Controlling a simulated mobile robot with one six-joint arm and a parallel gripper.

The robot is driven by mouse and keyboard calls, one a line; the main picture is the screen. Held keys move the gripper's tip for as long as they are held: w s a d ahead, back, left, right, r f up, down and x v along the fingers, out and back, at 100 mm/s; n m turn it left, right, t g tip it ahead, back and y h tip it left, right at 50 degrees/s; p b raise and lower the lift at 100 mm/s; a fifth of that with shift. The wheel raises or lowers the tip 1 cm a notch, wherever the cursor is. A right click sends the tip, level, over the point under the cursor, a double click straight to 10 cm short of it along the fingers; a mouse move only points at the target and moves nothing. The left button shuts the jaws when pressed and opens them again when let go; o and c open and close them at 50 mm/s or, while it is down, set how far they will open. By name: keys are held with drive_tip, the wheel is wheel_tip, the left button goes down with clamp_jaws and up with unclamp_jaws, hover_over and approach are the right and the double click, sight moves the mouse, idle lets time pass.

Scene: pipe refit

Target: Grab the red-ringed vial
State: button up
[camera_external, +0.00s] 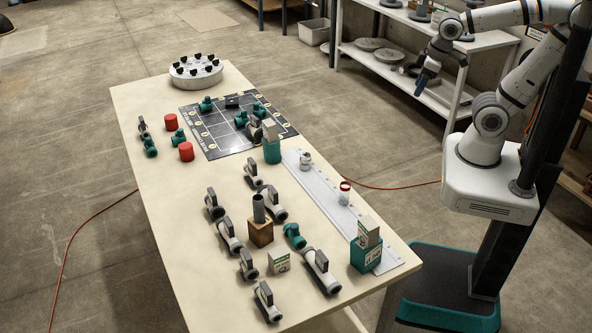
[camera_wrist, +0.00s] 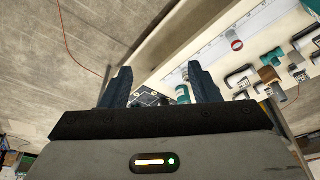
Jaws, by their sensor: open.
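The red-ringed vial (camera_external: 345,192) is a small white cylinder with a red ring at its top. It stands upright on the pale ruled strip (camera_external: 327,205) along the table's right side. In the wrist view the vial (camera_wrist: 235,42) shows at the upper right, beyond the right finger. My gripper (camera_external: 420,88) is high to the right of the table, well apart from the vial, pointing down. In the wrist view my gripper (camera_wrist: 160,88) has its two dark blue fingers spread, with nothing held between them.
A white jar (camera_external: 305,159) stands on the same strip behind the vial. A teal box with a grey block (camera_external: 366,252) stands in front of it. Several valves and a pipe in a wooden block (camera_external: 260,232) lie to the left. A white shelf (camera_external: 400,65) stands behind.

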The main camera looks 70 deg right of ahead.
drive_tip(key=n+g+b, duration=0.3)
drive_tip(key=n+b, duration=0.2)
hover_over(345, 194)
drive_tip(key=d, duration=0.3)
drive_tip(key=f, duration=2.2)
drive_tip(key=shift+w+a+f, duration=0.2)
drive_tip(key=shift+w+f, duration=0.15)
drive_tip(key=shift+f, duration=0.05)
drive_tip(key=shift+a+f, duration=0.2)
drive_tip(key=shift+f, duration=0.15)
drive_tip(key=f, duration=0.2)
drive_tip(key=f+p, duration=0.1)
drive_tip(key=f, duration=0.4)
drive_tip(key=shift+s+a+f+p, duration=0.15)
drive_tip(key=shift+a+f+p, duration=0.15)
drive_tip(key=shift+p, duration=0.1)
drive_tip(key=c, duration=1.1)
